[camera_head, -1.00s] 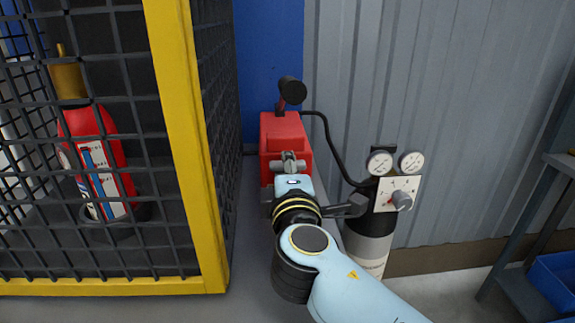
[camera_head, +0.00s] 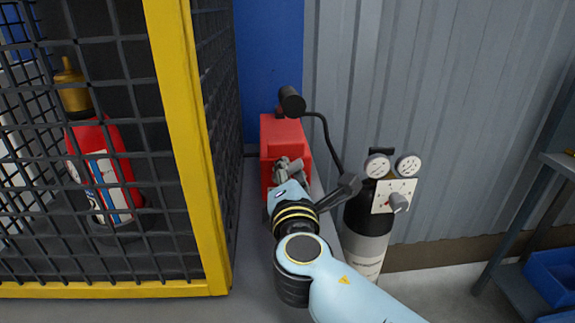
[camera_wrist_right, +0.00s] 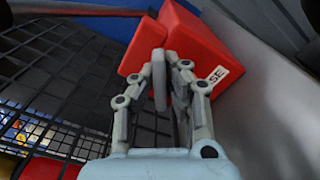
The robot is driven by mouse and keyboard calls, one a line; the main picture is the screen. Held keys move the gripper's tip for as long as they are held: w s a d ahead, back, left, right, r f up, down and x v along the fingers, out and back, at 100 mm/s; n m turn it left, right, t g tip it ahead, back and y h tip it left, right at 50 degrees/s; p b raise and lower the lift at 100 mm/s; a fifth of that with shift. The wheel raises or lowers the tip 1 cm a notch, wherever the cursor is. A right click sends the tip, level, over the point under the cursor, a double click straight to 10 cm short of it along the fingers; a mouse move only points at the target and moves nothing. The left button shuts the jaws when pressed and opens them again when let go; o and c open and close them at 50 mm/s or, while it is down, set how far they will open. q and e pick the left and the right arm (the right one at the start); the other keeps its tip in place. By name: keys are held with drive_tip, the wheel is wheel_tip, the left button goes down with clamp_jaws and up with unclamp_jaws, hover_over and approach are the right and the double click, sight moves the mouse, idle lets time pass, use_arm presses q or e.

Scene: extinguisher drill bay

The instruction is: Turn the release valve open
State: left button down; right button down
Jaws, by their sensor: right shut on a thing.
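A red box (camera_head: 286,139) stands beside the yellow-framed cage. It also shows in the right wrist view (camera_wrist_right: 205,50), with a white label ending in "SE" (camera_wrist_right: 214,77). My right gripper (camera_head: 289,170) is at the front of this box. In the right wrist view the gripper (camera_wrist_right: 169,85) has its grey fingers close together, shut on the release valve's handle at the box. The handle is mostly hidden between the fingers, so its exact angle cannot be told. My left gripper is not in view.
A mesh cage with a yellow post (camera_head: 187,150) holds a red extinguisher (camera_head: 100,165) on the left. A black-and-grey cylinder (camera_head: 367,235) with two gauges and a dial panel (camera_head: 394,196) stands right of my arm. A shelf with a blue bin (camera_head: 550,272) is at far right.

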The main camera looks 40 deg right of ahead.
drive_tip(key=shift+f+n, duration=0.1)
drive_tip(key=shift+n, duration=0.4)
drive_tip(key=c, duration=1.4)
unclamp_jaws()
drive_tip(key=shift+o, duration=0.2)
